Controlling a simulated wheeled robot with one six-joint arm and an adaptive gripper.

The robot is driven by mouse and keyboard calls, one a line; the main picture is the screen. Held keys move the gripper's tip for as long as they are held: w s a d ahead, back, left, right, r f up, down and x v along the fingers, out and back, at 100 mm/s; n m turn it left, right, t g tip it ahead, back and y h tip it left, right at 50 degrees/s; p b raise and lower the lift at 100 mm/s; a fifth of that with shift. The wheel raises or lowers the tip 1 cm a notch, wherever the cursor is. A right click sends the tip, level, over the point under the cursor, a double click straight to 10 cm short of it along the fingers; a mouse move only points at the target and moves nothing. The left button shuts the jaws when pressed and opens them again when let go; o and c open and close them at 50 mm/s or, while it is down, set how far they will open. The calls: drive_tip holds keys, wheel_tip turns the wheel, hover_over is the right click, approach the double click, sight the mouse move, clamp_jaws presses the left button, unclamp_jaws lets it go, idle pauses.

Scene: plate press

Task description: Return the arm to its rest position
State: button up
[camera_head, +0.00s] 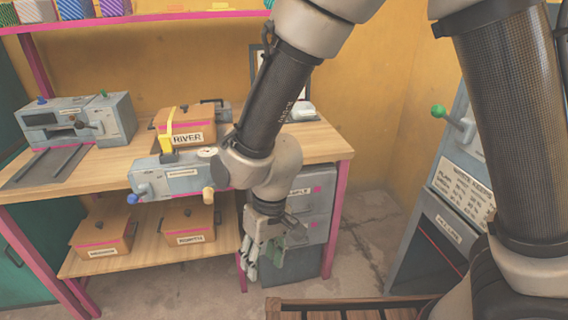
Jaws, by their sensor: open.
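My gripper (262,262) hangs pointing down at the end of my arm, in front of the grey drawer cabinet (318,222) under the right end of the workbench. It is open, and I see nothing held between its fingers. My arm comes in from the upper right, bends at the top and runs down past the bench's front edge. My wrist partly hides the bench edge and the cabinet.
The wooden workbench (325,147) carries a grey machine (75,122), a smaller grey device (165,178) and a box labelled RIVER (168,125). Two boxes (188,224) (101,238) sit on the lower shelf. A grey machine with a green knob (438,111) stands right. A wooden rail (350,301) is at the bottom.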

drive_tip(key=d+r+m+t, duration=0.2)
drive_tip(key=d+r, duration=0.6)
drive_tip(key=d, duration=0.5)
drive_tip(key=d+r+m+t+h, duration=0.1)
drive_tip(key=d+r+m+t, duration=0.1)
drive_tip(key=d+r, duration=0.7)
drive_tip(key=d+r+m+t, duration=0.1)
drive_tip(key=d+r+m, duration=0.2)
drive_tip(key=d+r, duration=0.5)
drive_tip(key=d, duration=1.1)
drive_tip(key=shift+s+r+m+t, duration=0.2)
drive_tip(key=shift+r+m+t, duration=0.1)
drive_tip(key=shift+r+t, duration=0.1)
